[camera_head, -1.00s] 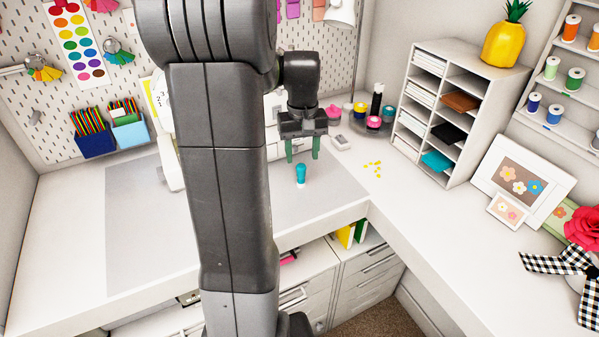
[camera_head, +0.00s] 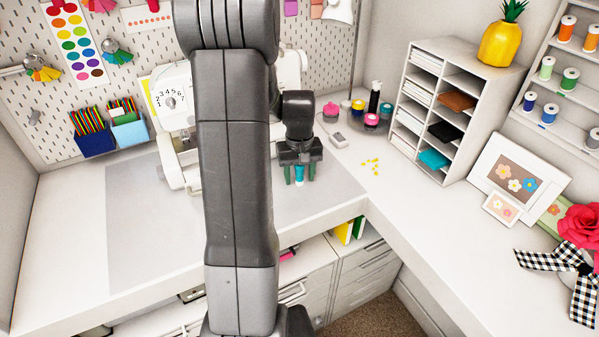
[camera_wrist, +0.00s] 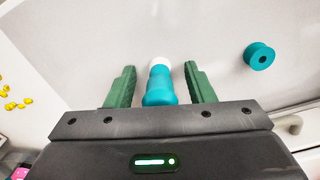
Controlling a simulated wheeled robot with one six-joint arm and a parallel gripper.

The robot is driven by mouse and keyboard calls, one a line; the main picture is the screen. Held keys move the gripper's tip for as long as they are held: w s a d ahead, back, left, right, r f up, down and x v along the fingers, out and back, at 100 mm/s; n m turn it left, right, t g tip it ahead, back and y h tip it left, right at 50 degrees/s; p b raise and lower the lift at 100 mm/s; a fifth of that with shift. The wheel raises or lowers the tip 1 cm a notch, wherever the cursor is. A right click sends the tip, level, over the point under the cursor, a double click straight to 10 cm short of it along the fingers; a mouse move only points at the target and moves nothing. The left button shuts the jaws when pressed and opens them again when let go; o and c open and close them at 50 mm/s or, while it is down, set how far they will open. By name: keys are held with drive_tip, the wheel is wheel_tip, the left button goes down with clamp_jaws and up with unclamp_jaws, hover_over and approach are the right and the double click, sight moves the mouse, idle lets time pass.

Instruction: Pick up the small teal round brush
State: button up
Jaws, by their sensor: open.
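The small teal round brush (camera_head: 299,172) stands on the grey mat (camera_head: 330,182) on the desk. In the wrist view the brush (camera_wrist: 159,84) shows its teal body and a white end. My gripper (camera_head: 299,178) is lowered over it, and its two green fingers stand on either side. In the wrist view my gripper (camera_wrist: 160,82) is open, with a visible gap between each finger and the brush. The upper part of the brush is partly hidden by my gripper in the head view.
A teal spool (camera_wrist: 259,56) lies on the mat beside my gripper. Yellow bits (camera_head: 371,166) are scattered on the desk to the right. A white sewing machine (camera_head: 172,100) stands behind my arm. A white cubby shelf (camera_head: 442,110) stands at the right.

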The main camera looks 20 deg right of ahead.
clamp_jaws()
drive_tip(key=shift+r, duration=0.1)
wheel_tip(320, 180, up, 10)
drive_tip(key=shift+f+b, duration=0.1)
drive_tip(key=shift+b, duration=0.55)
